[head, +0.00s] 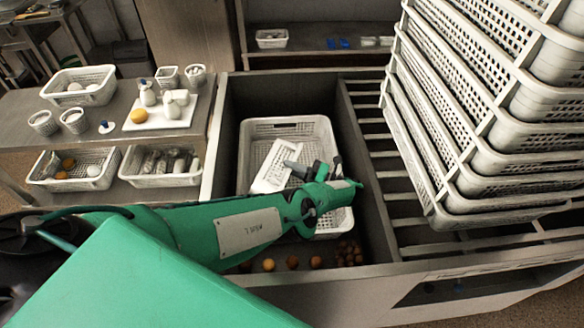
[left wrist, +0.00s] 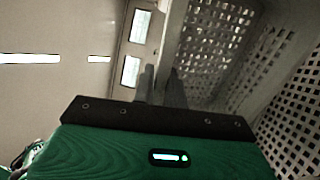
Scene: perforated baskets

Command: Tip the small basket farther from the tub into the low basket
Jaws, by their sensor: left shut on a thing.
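A white perforated basket (head: 324,130) stands inside the dark tub (head: 240,98). My left gripper (head: 292,164) is over this basket, its fingers shut on a smaller white perforated piece (head: 268,168), which looks like a tilted small basket. In the left wrist view the fingers (left wrist: 160,88) are closed at the edge of a perforated wall (left wrist: 222,40). What is inside the held piece is hidden. My right gripper is out of view.
A tall stack of white crates (head: 450,130) stands on the slatted rack (head: 375,130) at right. Orange and brown balls (head: 292,262) lie along the tub's near side. The left table holds a white board (head: 160,122); filled baskets (head: 130,180) sit below.

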